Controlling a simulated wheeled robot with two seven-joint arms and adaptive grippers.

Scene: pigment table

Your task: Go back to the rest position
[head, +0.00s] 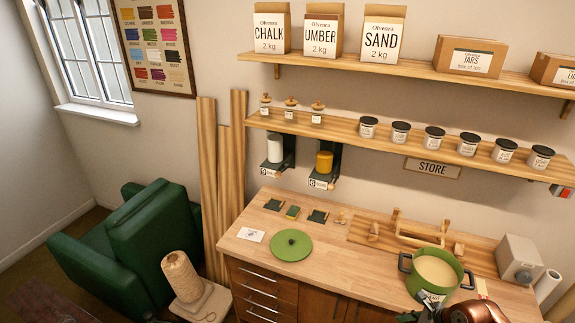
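My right gripper (430,299) is at the bottom right, a dark shape with a bronze arm link behind it. It is right at the front side of a green pot (446,289) filled with a pale cream mass. I cannot tell whether its fingers touch the pot or whether they are open or shut. My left gripper is not in view. The pot stands without its lid on the wooden worktop (335,258). A round green lid (291,245) lies flat on the worktop to the left.
A wooden rack (395,232), a grey box (518,259) and a white roll (547,284) are on the worktop's right. Shelves with jars and bags hang above. A twine cone (181,276) and green armchair (133,244) stand left. The worktop's middle front is clear.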

